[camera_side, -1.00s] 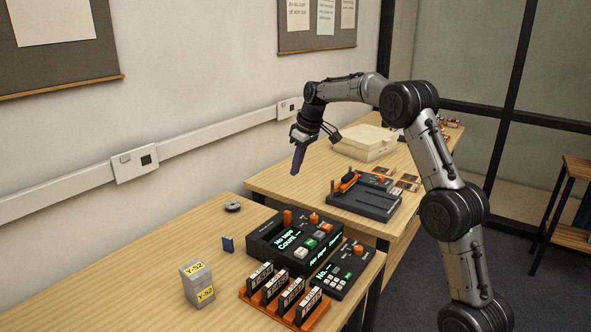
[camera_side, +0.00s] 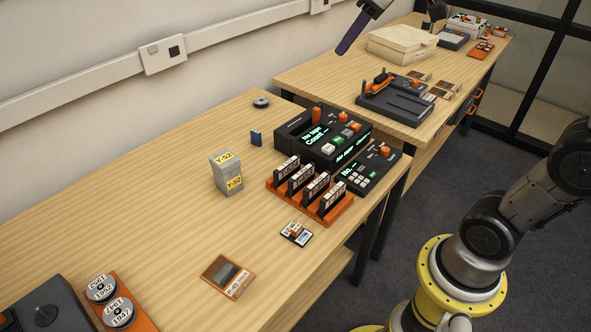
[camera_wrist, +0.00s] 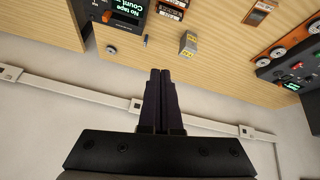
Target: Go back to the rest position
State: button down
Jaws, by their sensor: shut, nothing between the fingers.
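My gripper (camera_side: 343,48) hangs at the top edge of the side view, its dark fingers pointing down and to the left. It is above the tables and in front of the wall, apart from everything on them. In the wrist view my gripper (camera_wrist: 160,74) shows its two fingers pressed together with nothing between them. Most of my upper arm is outside the side view.
The near table (camera_side: 150,205) bears a grey Y-52 box (camera_side: 227,173), a black console (camera_side: 322,135), an orange rack (camera_side: 310,200) of cartridges and labelled reels (camera_side: 102,288). The far table holds a cream box (camera_side: 402,42) and a dark device (camera_side: 396,98). The air around my gripper looks clear.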

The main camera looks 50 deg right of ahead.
jog(key=s+a+f+m, duration=0.2)
jog(key=s+a+f, duration=0.1)
jog(key=s+f, duration=1)
jog(key=s, duration=0.4)
jog(key=shift+s+a+m+g, duration=0.2)
jog(key=shift+m+g, duration=0.1)
dwell(1.2)
